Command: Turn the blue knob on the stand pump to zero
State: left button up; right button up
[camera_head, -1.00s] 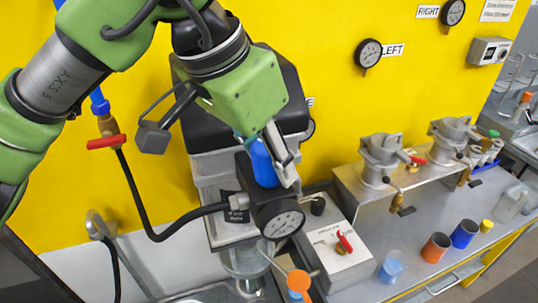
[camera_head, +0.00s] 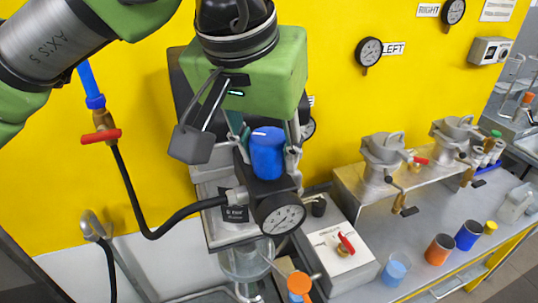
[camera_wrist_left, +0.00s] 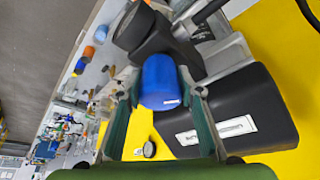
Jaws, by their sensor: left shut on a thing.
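The blue knob (camera_head: 267,158) sits on top of the dark pump head of the stand pump, above a round white-faced dial (camera_head: 284,218). A small white mark shows at the knob's upper edge. My left gripper (camera_head: 266,142) comes down from above with one finger on each side of the knob and is shut on it. In the left wrist view the knob (camera_wrist_left: 161,80) lies between the two green-edged fingers (camera_wrist_left: 162,95), with its white mark toward the gripper. The dial's needle is too small to read. My right gripper is not in view.
A black hose (camera_head: 165,228) runs to the pump head from a brass valve with a red handle (camera_head: 100,136). A box with a red lever (camera_head: 341,250) stands close on the right. Cups, including an orange one (camera_head: 438,249), stand further right on the bench.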

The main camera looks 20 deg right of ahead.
pick_arm(q)
jog(key=n+y, duration=0.1)
jog(key=n, duration=0.2)
jog(key=shift+r+t, duration=0.15)
jog(key=shift+t, duration=0.25)
jog(key=n+y, duration=0.1)
jog(key=n, duration=0.1)
jog(key=shift+n, duration=0.3)
jog(key=n+y, duration=0.1)
jog(key=n, duration=0.2)
jog(key=shift+r+n+p, duration=0.1)
jog(key=shift+n+p, duration=0.2)
jog(key=shift+p, duration=0.1)
jog(key=shift+w+n+y+p, duration=0.1)
jog(key=shift+n+y+p, duration=0.6)
jog(key=shift+n, duration=1)
jog(key=o, duration=0.9)
jog(key=shift+o, duration=1.1)
